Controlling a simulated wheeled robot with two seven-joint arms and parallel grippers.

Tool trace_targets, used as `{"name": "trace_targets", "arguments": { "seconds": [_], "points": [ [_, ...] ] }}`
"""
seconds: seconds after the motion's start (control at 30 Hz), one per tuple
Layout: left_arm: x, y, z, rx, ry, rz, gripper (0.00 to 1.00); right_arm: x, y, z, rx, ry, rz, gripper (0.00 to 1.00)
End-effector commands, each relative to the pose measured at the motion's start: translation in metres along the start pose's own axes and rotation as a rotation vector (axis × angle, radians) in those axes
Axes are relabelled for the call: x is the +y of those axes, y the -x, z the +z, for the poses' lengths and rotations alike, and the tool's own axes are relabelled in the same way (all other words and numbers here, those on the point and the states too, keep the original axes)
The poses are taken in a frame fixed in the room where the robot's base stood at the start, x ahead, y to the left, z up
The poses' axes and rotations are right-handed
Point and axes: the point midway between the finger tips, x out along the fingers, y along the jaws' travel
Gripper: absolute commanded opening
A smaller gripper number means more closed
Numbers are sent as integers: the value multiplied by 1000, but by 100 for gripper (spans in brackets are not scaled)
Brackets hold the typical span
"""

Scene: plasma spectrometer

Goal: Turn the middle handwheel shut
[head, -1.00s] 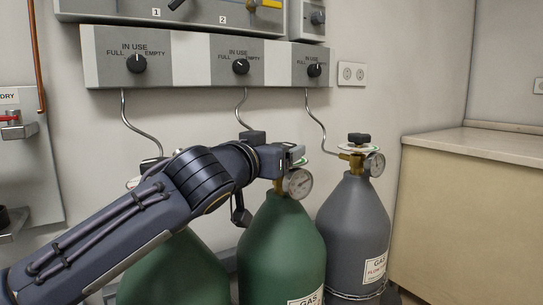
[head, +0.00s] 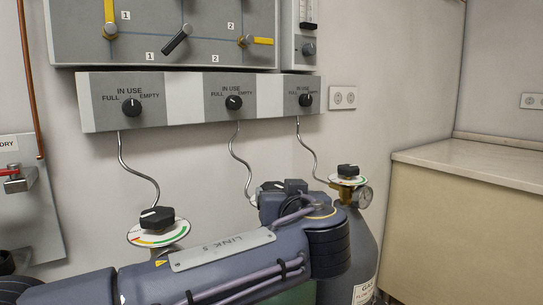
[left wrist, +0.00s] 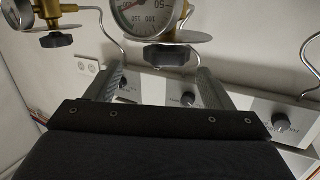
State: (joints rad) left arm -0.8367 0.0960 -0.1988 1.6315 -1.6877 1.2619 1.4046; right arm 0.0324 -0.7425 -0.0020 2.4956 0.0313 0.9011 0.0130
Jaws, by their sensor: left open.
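The middle handwheel (left wrist: 166,56) is a black knob under a pale disc and a round pressure gauge (left wrist: 146,14) in the left wrist view, which looks upside down. My left gripper (left wrist: 161,72) is open, with one finger to each side of the handwheel. The handwheel lies between or just beyond the fingertips; I cannot tell whether they touch it. My right gripper is out of view.
The left handwheel (head: 157,218) sits above a coloured dial. The right handwheel (head: 347,170) tops the grey cylinder (head: 346,262) and also shows in the left wrist view (left wrist: 57,40). A knob panel (head: 180,115) and thin pipes are behind. A counter (head: 470,168) stands right.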

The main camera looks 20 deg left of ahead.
Motion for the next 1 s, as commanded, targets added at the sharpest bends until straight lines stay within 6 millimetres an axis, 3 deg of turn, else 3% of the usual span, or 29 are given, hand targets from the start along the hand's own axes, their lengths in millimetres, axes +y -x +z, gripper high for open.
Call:
{"name": "trace_targets", "arguments": {
  "seconds": [0.03, 0.2, 0.37, 0.8, 1.0],
  "points": [
    [5, -3, -10, 11, -3, -83, 75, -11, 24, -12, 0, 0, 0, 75],
    [9, -5, 0, 85, 60, -249, 75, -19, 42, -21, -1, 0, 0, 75],
    [7, -11, 4, 111, 87, -284, 75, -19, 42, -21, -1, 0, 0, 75],
    [-10, -69, -2, 112, 86, -281, 75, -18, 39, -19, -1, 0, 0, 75],
    [-12, -76, -4, 112, 86, -279, 75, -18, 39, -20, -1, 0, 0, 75]
  ]
}}
